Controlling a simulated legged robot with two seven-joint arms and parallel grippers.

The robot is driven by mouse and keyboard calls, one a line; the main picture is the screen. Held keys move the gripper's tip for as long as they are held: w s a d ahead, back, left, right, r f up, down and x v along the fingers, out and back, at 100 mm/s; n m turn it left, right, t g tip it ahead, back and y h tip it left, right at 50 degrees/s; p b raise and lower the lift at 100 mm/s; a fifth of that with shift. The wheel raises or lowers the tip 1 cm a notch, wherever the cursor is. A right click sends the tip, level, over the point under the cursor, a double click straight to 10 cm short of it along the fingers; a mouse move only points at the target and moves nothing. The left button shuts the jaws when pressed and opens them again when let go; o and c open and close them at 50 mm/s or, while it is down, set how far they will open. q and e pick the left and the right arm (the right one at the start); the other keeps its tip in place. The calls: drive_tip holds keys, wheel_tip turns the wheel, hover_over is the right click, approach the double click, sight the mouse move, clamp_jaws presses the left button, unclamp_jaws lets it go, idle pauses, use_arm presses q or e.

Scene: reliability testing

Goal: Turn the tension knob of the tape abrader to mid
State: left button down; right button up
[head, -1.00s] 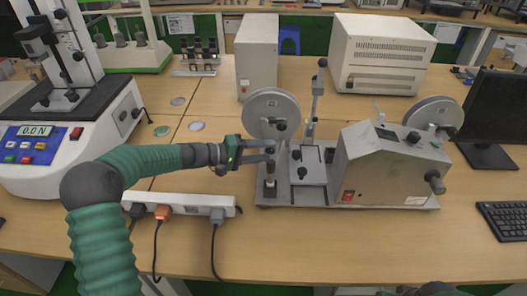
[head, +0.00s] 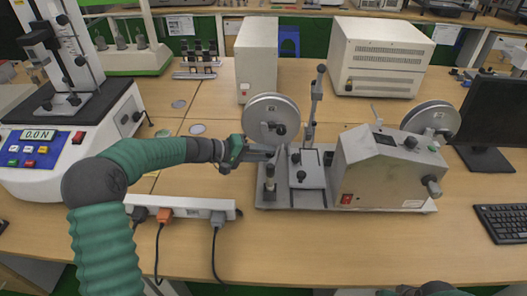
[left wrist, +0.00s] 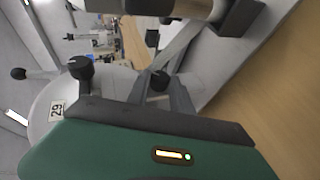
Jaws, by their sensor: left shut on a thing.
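The tape abrader (head: 385,172) stands at the centre right of the bench, with a front reel (head: 270,108) at its left and another reel (head: 432,117) at its right. My left gripper (head: 270,153) is below the front reel, at the machine's left end. In the left wrist view its fingers (left wrist: 160,92) are shut on a small dark knob (left wrist: 158,79). I take this for the tension knob, but its pointer or marks do not show. A second dark knob (left wrist: 81,67) sits on the pale round reel beside the fingers.
A white power strip (head: 182,207) with plugs and cables lies at the front left. A force tester (head: 60,140) stands at the left. A monitor (head: 490,115) and keyboard (head: 502,222) are at the right.

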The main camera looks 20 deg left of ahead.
use_arm(q)
drive_tip(key=shift+d+r+m+g+y+p, duration=0.2)
drive_tip(key=shift+g+y+p, duration=0.3)
drive_tip(key=shift+y+p, duration=0.65)
drive_tip(key=shift+d+f+m+g+y+p, duration=0.1)
drive_tip(key=shift+m+g+y+p, duration=0.3)
drive_tip(key=shift+y+p, duration=0.75)
drive_tip(key=shift+s+h+p, duration=0.1)
drive_tip(key=shift+h+p, duration=0.2)
drive_tip(key=c, duration=1.4)
unclamp_jaws()
drive_tip(key=shift+o, duration=1.4)
drive_tip(key=shift+a+r, duration=0.1)
drive_tip(key=shift+r, duration=0.1)
